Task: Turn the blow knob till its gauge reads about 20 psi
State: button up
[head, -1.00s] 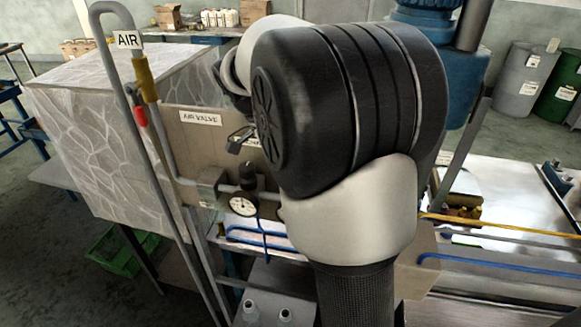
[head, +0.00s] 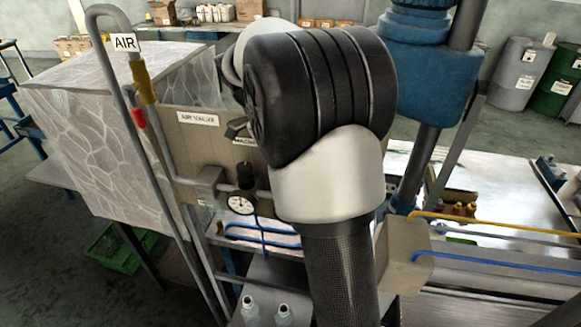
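A round white gauge (head: 240,203) with a dark rim hangs on the grey air pipe at the panel (head: 218,148). A black knob (head: 245,176) stands upright just above it. A partly covered label (head: 244,141) above this knob seems to read "MACHINE". No blow label shows, and my arm covers the panel to the right, so a blow knob or its gauge cannot be seen. The gauge's reading is too small to tell. My gripper (head: 236,128) shows at most as a small dark piece by the panel's top, left of my arm; its fingers cannot be made out.
An "AIR" pipe (head: 141,75) with yellow and red parts rises at the left. A pale veined box (head: 120,130) stands behind it. Blue hoses (head: 262,240) run below the gauge. White bottles (head: 250,307) stand below. A blue machine column (head: 425,75) is close right of my arm.

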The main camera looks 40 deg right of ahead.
jog(key=o, duration=1.1)
jog(key=shift+c, duration=0.2)
